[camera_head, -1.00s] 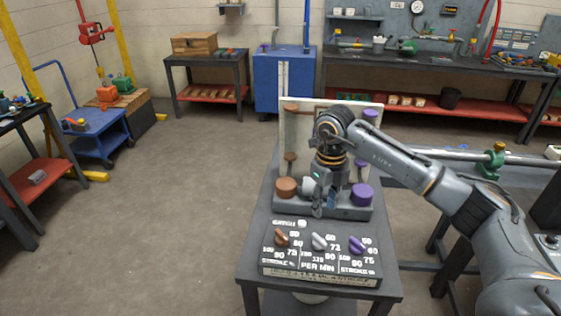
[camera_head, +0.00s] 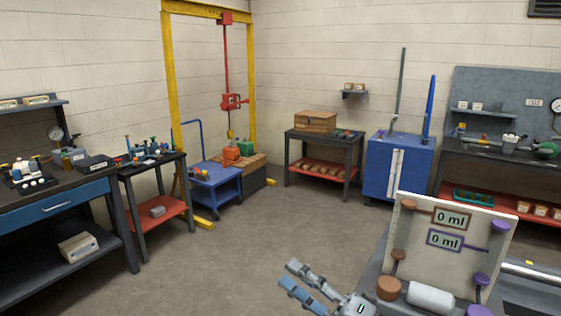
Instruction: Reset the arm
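My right gripper (camera_head: 288,274) shows at the bottom edge, left of the white panel. Most of my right arm is out of view below. The upright white panel (camera_head: 451,229) carries two tags reading "0 ml", one brown-framed and one purple-framed. Brown knobs are on its left side and purple ones on its right. A white cylinder (camera_head: 431,297) lies at its foot, beside a brown round cap (camera_head: 389,288). My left gripper is not in view.
A blue cabinet (camera_head: 422,176) and a dark table with a wooden box (camera_head: 316,122) stand at the back. A blue cart (camera_head: 216,193) is under the yellow frame (camera_head: 170,110). A workbench (camera_head: 52,207) is at left. The middle floor is clear.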

